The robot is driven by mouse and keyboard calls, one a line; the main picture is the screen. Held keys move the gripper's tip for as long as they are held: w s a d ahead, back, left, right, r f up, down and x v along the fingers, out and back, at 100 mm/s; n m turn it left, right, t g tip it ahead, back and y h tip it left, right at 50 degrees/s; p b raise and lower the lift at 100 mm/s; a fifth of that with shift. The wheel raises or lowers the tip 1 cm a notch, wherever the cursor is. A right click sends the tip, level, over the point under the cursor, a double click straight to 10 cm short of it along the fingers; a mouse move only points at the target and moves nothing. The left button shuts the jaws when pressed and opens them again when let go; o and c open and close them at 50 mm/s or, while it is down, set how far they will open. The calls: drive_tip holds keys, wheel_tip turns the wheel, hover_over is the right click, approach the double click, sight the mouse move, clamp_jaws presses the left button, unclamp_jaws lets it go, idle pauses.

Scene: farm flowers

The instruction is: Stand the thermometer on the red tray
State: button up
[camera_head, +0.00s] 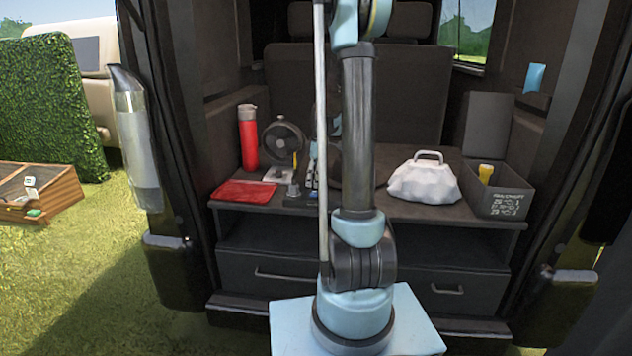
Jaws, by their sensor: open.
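The red tray (243,192) lies flat at the left front of the dark counter in the van's open back, and its top looks bare. I cannot pick out the thermometer for certain. A small grey upright thing with a yellow tip (293,188) stands just right of the tray and may be it. My gripper (313,168) shows only in part, low over the counter behind my own arm. It is open, right of the tray and close to the small grey thing. Whether it touches anything is hidden.
A red bottle (249,140) and a round dark fan (286,143) stand behind the tray, with a pale card (278,174) beside it. A white bag with a handle (423,181) and a dark open box (502,197) holding something yellow stand on the right.

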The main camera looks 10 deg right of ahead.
drive_tip(key=shift+f, duration=0.25)
drive_tip(key=shift+c, duration=0.6)
drive_tip(key=c, duration=1.2)
drive_tip(key=shift+r, duration=0.1)
